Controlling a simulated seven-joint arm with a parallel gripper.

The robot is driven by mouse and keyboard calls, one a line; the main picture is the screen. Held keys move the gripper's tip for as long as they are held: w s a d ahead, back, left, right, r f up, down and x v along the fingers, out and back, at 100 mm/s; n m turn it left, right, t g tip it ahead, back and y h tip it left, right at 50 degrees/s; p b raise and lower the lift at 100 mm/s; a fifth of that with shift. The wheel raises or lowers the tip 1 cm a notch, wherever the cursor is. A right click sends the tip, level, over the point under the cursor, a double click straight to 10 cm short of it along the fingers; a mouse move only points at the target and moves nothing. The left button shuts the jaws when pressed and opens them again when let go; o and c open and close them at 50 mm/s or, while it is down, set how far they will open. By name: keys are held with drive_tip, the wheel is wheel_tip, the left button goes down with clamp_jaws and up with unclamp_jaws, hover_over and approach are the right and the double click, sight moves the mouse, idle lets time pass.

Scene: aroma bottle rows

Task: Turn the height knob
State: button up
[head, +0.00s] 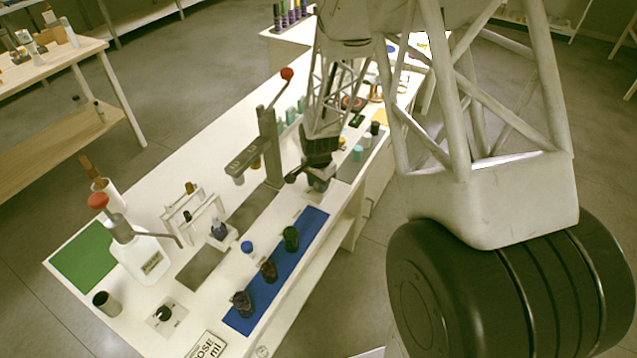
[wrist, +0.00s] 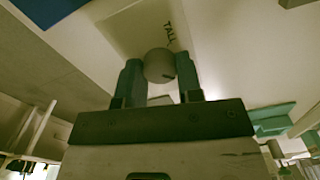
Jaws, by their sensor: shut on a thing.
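The height knob (wrist: 159,64) is a round grey knob with a dark mark on its face. In the wrist view it sits between the two fingers of my gripper (wrist: 159,80), which is shut on it. The knob stands on a pale plate (wrist: 125,25) that carries the word "TALL". In the head view my gripper (head: 319,183) is low over the white bench, between the press stand and the blue mat. The knob cannot be made out there, as my gripper hides it.
The grey press stand (head: 268,150) with a red-balled lever is close left of my gripper. A blue mat (head: 311,222) with dark jars lies in front. A white pump bottle (head: 143,250) and a dose dial (head: 164,314) are nearer the front. Small bottles (head: 357,153) stand to the right.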

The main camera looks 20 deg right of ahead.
drive_tip(key=o, duration=0.9)
drive_tip(key=shift+r, duration=0.1)
drive_tip(key=shift+r, duration=3.85)
drive_tip(key=shift+r, duration=0.1)
